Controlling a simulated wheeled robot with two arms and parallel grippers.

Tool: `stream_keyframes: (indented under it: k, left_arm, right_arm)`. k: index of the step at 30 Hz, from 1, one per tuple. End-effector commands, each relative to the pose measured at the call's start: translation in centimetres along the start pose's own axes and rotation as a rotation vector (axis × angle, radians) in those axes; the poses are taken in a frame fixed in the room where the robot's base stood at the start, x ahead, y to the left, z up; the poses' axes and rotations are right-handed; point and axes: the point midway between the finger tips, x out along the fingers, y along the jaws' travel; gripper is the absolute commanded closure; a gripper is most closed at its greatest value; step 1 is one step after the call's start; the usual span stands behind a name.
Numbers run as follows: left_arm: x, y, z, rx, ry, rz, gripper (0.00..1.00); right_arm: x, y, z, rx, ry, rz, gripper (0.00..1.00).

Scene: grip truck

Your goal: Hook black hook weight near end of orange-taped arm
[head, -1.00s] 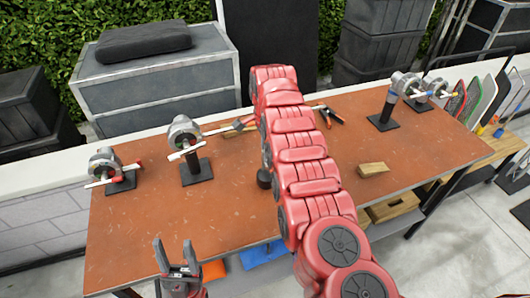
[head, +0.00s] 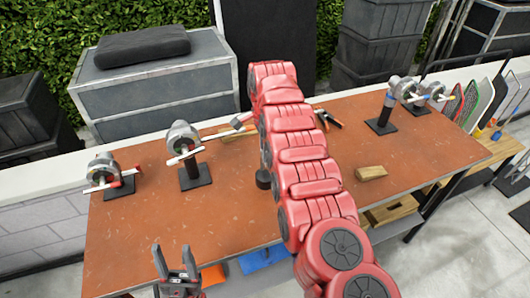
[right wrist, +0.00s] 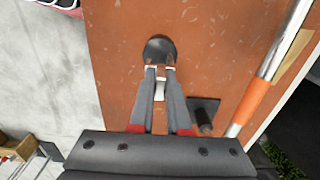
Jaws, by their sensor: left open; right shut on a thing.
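The black hook weight (head: 263,179) shows as a small dark disc just left of my red right arm in the head view. In the right wrist view the weight (right wrist: 160,47) lies at the tips of my right gripper (right wrist: 160,70), which is shut on it. Its hook is not clear. The orange-taped arm (right wrist: 255,98) is a silver rod with an orange band, running diagonally right of the gripper and apart from it. My right gripper is hidden in the head view. My left gripper (head: 176,262) is open and empty at the table's front edge.
The brown table (head: 135,225) carries clamp stands at left (head: 195,175) and right (head: 382,126). A wooden block (head: 370,173) lies right of my right arm, and pliers (head: 326,118) lie behind it. The front left tabletop is clear.

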Motion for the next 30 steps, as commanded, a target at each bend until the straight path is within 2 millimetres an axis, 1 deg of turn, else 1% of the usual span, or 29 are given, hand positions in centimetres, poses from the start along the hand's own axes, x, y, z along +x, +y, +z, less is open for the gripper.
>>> stream_keyframes:
  k: [6,11,24,27,30]
  left_arm:
    - [1.0,-0.1,-0.2,0.0,0.0,0.0,0.45]
    - [2.4,-0.1,-0.4,0.0,0.0,0.0,0.45]
    - [6.8,-0.3,-1.1,0.0,0.0,0.0,0.45]
    - [7.8,-0.4,-1.3,0.0,0.0,0.0,0.45]
    - [8.2,-0.4,-1.4,0.0,0.0,0.0,0.45]
  right_arm:
    - [-2.7,-0.1,0.0,0.001,0.0,-0.006,1.0]
    - [-5.0,-0.1,-0.1,0.002,0.0,-0.007,1.0]
    - [-10.7,-0.1,-0.1,0.001,0.0,-0.003,1.0]
    - [-11.8,-0.1,-0.1,0.001,0.001,-0.003,1.0]
    - [-12.3,0.0,0.0,0.001,0.001,-0.003,1.0]
